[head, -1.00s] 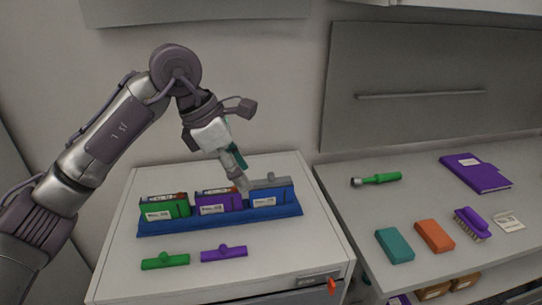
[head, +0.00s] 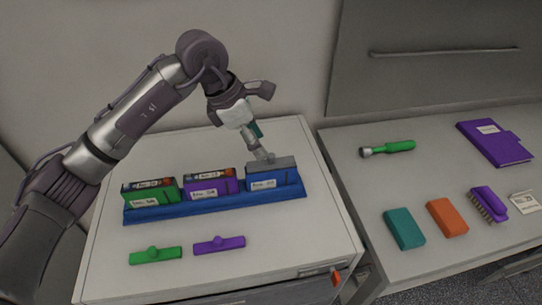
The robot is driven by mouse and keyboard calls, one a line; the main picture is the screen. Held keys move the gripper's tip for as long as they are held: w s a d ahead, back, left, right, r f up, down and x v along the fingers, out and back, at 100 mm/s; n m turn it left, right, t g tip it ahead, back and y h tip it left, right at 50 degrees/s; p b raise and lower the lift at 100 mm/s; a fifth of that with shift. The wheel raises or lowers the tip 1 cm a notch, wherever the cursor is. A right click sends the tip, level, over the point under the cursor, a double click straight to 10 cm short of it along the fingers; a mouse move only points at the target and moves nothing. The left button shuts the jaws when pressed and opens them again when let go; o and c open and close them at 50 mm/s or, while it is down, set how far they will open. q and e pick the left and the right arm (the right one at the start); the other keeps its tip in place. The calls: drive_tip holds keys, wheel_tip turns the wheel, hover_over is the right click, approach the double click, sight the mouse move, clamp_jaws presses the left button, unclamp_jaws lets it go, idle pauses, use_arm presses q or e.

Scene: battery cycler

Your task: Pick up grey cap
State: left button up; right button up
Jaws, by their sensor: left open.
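The grey cap (head: 284,162) sits on top of the blue battery (head: 275,182), at the right end of the blue rack (head: 220,206). My left gripper (head: 266,158) is open, with its fingertips at the top of the cap and hiding its knob. I cannot tell whether the fingers touch it. My right gripper is not in view.
A green battery (head: 150,193) and a purple battery (head: 210,184) stand uncapped in the rack. A green cap (head: 155,256) and a purple cap (head: 219,245) lie in front on the white cabinet top (head: 290,250). The right-hand counter holds a green-handled tool (head: 388,148), blocks and a brush.

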sight(267, 163)
use_arm(q)
drive_tip(key=shift+p+x, duration=0.95)
drive_tip(key=shift+x, duration=0.1)
drive_tip(key=p+x, duration=0.1)
drive_tip(key=x, duration=0.2)
drive_tip(key=shift+s+d+f, duration=0.1)
drive_tip(key=shift+f, duration=0.2)
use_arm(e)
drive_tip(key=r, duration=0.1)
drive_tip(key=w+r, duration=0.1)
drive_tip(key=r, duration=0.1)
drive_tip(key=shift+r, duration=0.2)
use_arm(q)
drive_tip(key=c, duration=0.9)
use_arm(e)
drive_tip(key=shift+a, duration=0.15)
